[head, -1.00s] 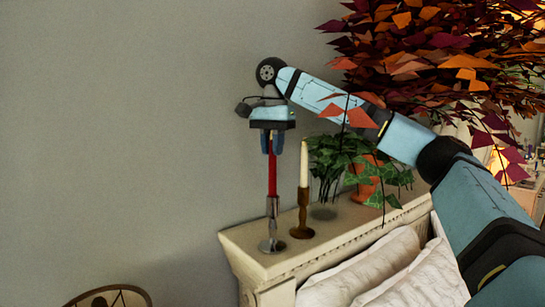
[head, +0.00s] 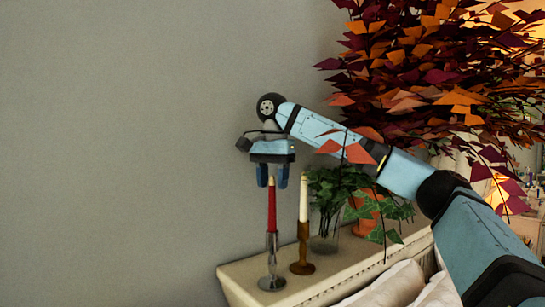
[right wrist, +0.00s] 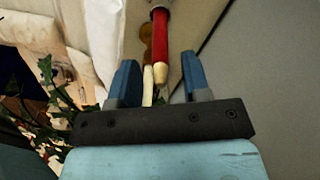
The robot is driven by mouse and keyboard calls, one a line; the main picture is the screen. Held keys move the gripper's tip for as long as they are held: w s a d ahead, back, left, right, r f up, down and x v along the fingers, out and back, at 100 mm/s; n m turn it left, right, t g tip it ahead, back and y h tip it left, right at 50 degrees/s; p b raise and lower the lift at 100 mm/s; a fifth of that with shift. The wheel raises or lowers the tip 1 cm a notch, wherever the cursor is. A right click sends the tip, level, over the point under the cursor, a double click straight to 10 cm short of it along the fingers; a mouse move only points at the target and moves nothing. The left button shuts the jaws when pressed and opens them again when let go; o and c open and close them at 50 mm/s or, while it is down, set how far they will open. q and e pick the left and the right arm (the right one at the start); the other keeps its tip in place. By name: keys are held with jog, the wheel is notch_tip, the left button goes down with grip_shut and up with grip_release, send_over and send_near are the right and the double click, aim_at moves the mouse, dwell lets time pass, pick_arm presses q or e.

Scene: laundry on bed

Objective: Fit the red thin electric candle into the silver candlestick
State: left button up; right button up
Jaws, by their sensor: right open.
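The red candle (head: 272,207) stands upright in the silver candlestick (head: 271,264) near the left end of the cream ledge. Its pale tip is up and its lower end meets the candlestick's top. The red candle also shows in the right wrist view (right wrist: 161,45), running between the fingers. My right gripper (head: 272,183) is open and empty, pointing down just above the candle, with the tip at finger level. In the right wrist view my right gripper (right wrist: 158,80) has its fingers wide apart, clear of the candle. My left gripper is not in view.
A white candle (head: 304,200) in a brown candlestick (head: 303,255) stands close to the right. A green plant (head: 330,190) and an orange pot (head: 366,222) are farther right on the ledge (head: 330,280). Orange and purple foliage (head: 440,70) hangs over my right arm. The wall side at left is free.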

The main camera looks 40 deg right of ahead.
notch_tip(320, 180, up, 10)
jog(key=shift+f, duration=0.25)
jog(key=shift+f, duration=0.1)
dwell(0.6)
